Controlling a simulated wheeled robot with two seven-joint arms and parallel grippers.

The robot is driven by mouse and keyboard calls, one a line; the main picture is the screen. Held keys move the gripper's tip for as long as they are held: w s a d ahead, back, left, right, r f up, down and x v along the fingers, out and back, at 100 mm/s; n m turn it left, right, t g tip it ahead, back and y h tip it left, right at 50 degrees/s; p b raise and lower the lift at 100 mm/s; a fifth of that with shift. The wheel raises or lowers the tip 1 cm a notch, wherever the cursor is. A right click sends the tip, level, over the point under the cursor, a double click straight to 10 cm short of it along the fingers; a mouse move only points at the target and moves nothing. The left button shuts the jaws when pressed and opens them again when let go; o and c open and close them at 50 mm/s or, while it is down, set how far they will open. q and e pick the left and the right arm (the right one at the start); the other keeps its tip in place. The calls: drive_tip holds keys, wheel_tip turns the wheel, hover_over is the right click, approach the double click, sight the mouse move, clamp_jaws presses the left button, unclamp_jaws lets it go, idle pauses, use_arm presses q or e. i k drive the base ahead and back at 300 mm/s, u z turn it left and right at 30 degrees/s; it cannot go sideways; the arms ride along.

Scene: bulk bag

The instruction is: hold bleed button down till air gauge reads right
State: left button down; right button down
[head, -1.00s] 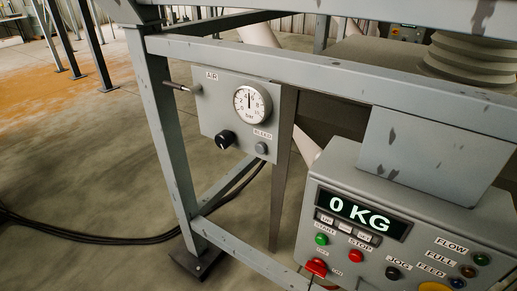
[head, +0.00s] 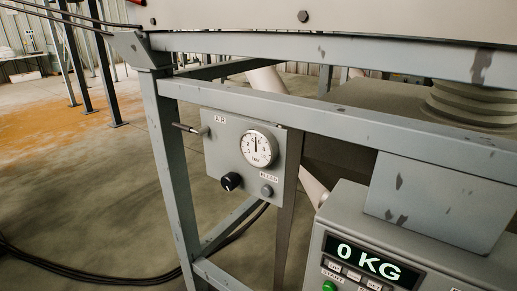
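The air gauge (head: 258,148) is a round white dial marked bar, on a grey panel (head: 222,155) labelled AIR. Its dark needle points roughly straight up; the exact reading is too small to tell. The bleed button (head: 267,190) is a small grey round button below the gauge, under a BLEED label. Nothing touches it, and I cannot tell its travel from here. A black knob (head: 231,181) sits to its left, and a lever (head: 189,129) sticks out from the panel's upper left. Neither of my grippers is in view.
A grey steel frame post (head: 170,160) stands left of the panel, and a rail (head: 330,123) crosses above it. A control box with a display (head: 371,258) reading 0 KG stands at lower right. Black cables (head: 100,272) lie on the floor at left.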

sight(267, 191)
drive_tip(key=z, duration=1.6)
drive_tip(key=k, duration=0.85)
drive_tip(key=u, duration=1.55)
drive_tip(key=i, duration=0.5)
